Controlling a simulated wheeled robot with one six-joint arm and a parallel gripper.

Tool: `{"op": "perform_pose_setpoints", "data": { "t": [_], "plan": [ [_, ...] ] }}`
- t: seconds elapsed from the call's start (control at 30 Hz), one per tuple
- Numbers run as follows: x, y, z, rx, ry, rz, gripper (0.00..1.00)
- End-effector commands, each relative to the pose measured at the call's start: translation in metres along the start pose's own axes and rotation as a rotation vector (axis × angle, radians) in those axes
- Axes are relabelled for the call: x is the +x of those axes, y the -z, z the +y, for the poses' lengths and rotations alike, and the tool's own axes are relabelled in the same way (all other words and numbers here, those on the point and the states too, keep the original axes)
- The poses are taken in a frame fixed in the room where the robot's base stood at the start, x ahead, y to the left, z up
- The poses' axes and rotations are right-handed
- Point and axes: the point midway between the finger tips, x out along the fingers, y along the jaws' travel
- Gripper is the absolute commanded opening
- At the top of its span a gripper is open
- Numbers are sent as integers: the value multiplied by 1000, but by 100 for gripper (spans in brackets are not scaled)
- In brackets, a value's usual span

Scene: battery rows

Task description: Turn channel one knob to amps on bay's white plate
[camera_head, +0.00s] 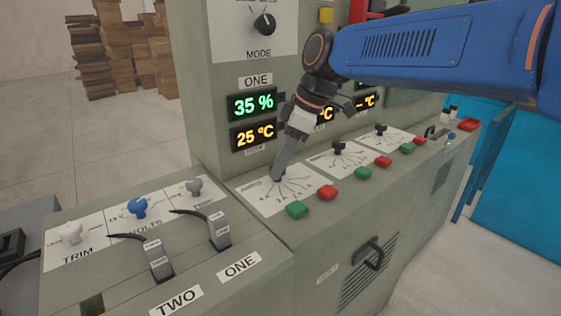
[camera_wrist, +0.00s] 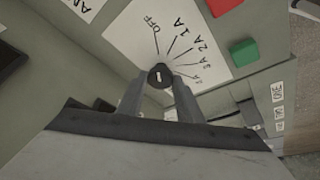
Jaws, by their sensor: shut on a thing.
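The white plate (camera_head: 292,201) of the first bay lies on the sloped console below the display headed ONE. My gripper (camera_head: 277,174) reaches down onto its dial, and the fingers hide the knob in the head view. In the wrist view the dark round knob (camera_wrist: 160,75) with a short white mark sits between the two fingers of my gripper (camera_wrist: 158,92), which are shut on it. The white plate (camera_wrist: 140,45) there shows lines fanning out to OFF, 1A, 2A and smaller labels too blurred to read. I cannot tell which label the mark points at.
A green button (camera_head: 297,209) and a red button (camera_head: 327,192) sit at the plate's front edge. Similar plates with black knobs (camera_head: 338,147) continue to the right. Cable plugs (camera_head: 157,257) and a blue knob (camera_head: 137,207) are on the left panel. A MODE knob (camera_head: 264,24) is above.

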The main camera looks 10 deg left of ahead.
Motion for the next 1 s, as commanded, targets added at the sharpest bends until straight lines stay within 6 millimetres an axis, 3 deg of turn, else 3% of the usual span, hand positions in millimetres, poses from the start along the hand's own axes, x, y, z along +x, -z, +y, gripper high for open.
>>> {"op": "perform_pose_setpoints", "data": {
  "t": [0.27, 1.0],
  "plan": [
    [0, 1, -2, 144, -62, 1, 10],
    [0, 4, -6, 783, -328, 2, 10]
  ]
}}
